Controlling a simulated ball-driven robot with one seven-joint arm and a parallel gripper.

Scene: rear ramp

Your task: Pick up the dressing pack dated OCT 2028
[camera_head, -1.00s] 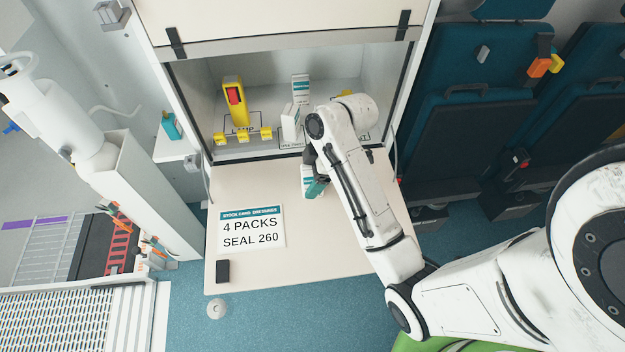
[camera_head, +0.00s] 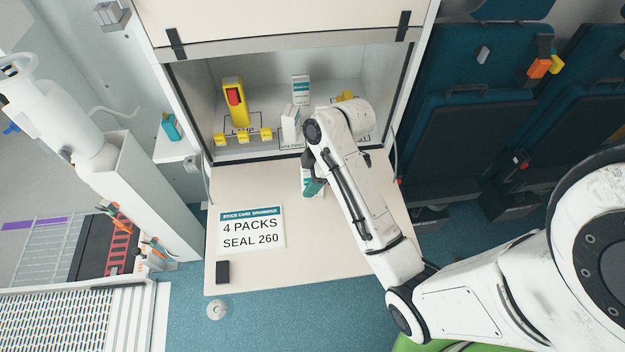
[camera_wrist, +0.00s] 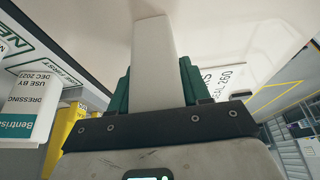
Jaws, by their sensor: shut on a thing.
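My gripper (camera_head: 313,186) is over the pale fold-down shelf, in front of the open cabinet. Its teal fingers, also seen in the wrist view (camera_wrist: 154,88), are shut on a white pack (camera_wrist: 152,60). The side of this held pack facing the wrist camera is blank, so its date cannot be read. Another dressing pack (camera_wrist: 32,108) at the left of the wrist view reads "DRESSING, USE BY DEC" with an unclear year. In the head view, one white pack (camera_head: 291,123) stands at the cabinet front and another white and teal pack (camera_head: 300,89) stands behind it.
The pale shelf (camera_head: 240,185) bears a sign (camera_head: 251,228) reading "4 PACKS SEAL 260" and a small black block (camera_head: 223,272). A yellow device (camera_head: 235,102) and small yellow items (camera_head: 243,136) are in the cabinet.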

